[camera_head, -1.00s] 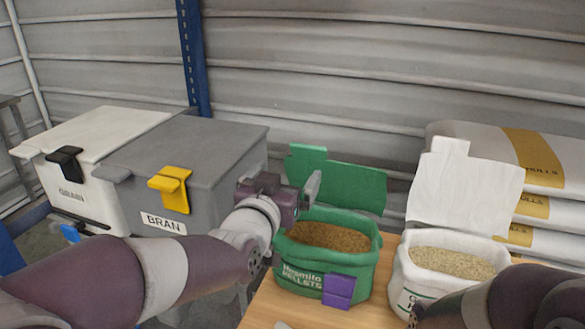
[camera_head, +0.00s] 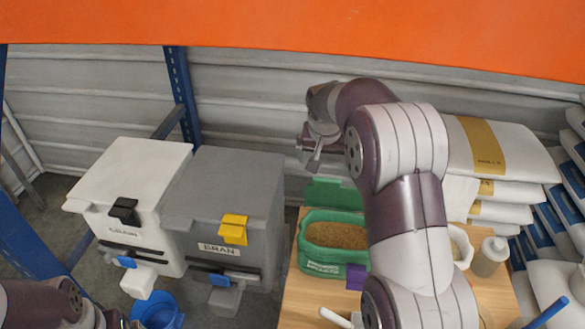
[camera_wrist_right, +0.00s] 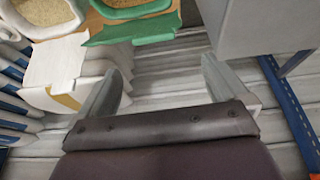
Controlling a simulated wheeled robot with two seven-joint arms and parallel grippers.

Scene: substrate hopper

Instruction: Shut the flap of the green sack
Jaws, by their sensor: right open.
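The green sack (camera_head: 312,264) stands on the wooden table with its mouth open, showing brown pellets. Its green flap (camera_head: 335,194) stands up at the back of the mouth; my arm hides the right part. A purple clip (camera_head: 356,277) is on the sack's front. My right gripper (camera_head: 313,156) is above and behind the flap, apart from it. In the right wrist view the right gripper (camera_wrist_right: 165,88) is open and empty, with the green flap (camera_wrist_right: 130,30) beyond its fingers. My left arm shows only at the bottom left; its gripper is out of view.
A grey BRAN bin (camera_head: 220,180) and a white GRAIN bin (camera_head: 135,170) stand left of the table. A white sack (camera_wrist_right: 55,60), mostly hidden by my right arm in the head view, stands beside the green one. Stacked sacks (camera_head: 500,150) and a bottle (camera_head: 490,256) are at right.

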